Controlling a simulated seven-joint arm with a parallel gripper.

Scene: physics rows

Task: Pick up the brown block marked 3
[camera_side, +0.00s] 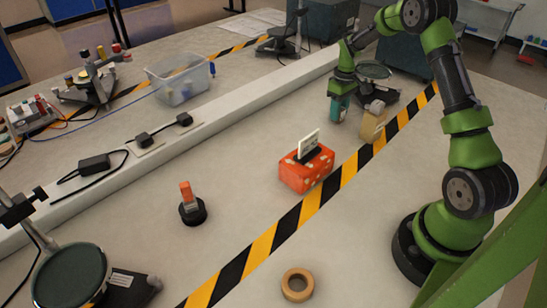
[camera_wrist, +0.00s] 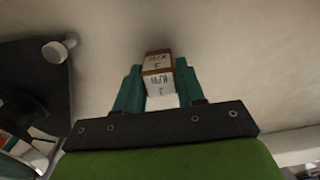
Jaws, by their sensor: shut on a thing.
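In the wrist view, a small block (camera_wrist: 158,61) with brown edges and pale faces sits between the two teal fingers of my gripper (camera_wrist: 159,92). Its faces carry dark, partly readable marks, one of which looks like a 3. The fingers are shut on its two sides. In the side view, my gripper (camera_side: 340,107) points down at the back right. The held block cannot be made out there, and whether it touches the table is unclear.
A tan block (camera_side: 373,125) stands right of my gripper, near a dark stand with a grey knob (camera_side: 375,106). A red box (camera_side: 306,173) with a white card stands nearer the camera. A tape roll (camera_side: 297,285) lies in front.

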